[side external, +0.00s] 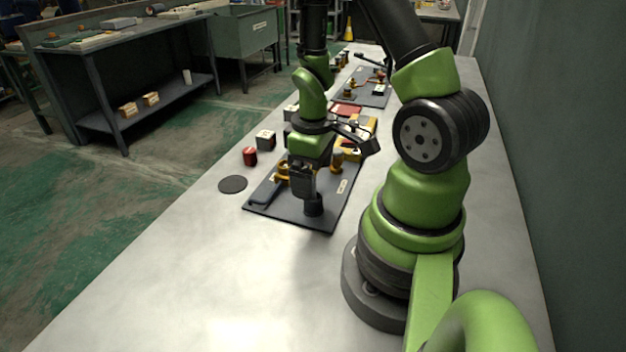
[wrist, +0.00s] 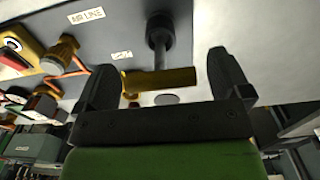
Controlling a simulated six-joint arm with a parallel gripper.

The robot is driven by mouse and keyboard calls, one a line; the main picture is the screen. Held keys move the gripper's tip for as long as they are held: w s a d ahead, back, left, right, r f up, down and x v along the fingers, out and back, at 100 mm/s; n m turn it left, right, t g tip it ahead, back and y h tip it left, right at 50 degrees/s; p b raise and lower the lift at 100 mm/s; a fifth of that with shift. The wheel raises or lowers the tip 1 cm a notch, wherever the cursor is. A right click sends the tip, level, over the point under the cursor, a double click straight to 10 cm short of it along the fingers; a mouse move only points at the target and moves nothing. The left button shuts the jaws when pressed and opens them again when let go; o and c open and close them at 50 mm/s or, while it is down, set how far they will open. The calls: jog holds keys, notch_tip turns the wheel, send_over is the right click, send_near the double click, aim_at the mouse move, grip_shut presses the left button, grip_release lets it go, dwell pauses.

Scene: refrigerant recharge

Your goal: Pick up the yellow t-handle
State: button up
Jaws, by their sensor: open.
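The yellow t-handle (wrist: 160,80) shows in the wrist view as a yellow crossbar lying between my two dark fingers. In the side view my gripper (side external: 303,188) points down low over the dark board (side external: 260,212) and hides part of what is there.
Yellow fittings and hoses crowd the far side. The near table (side external: 190,285) is clear. A plate reading "AIR LINE" (wrist: 86,15) lies on the board.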

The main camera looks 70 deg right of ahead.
jog(key=shift+f, duration=0.2)
jog(key=c, duration=1)
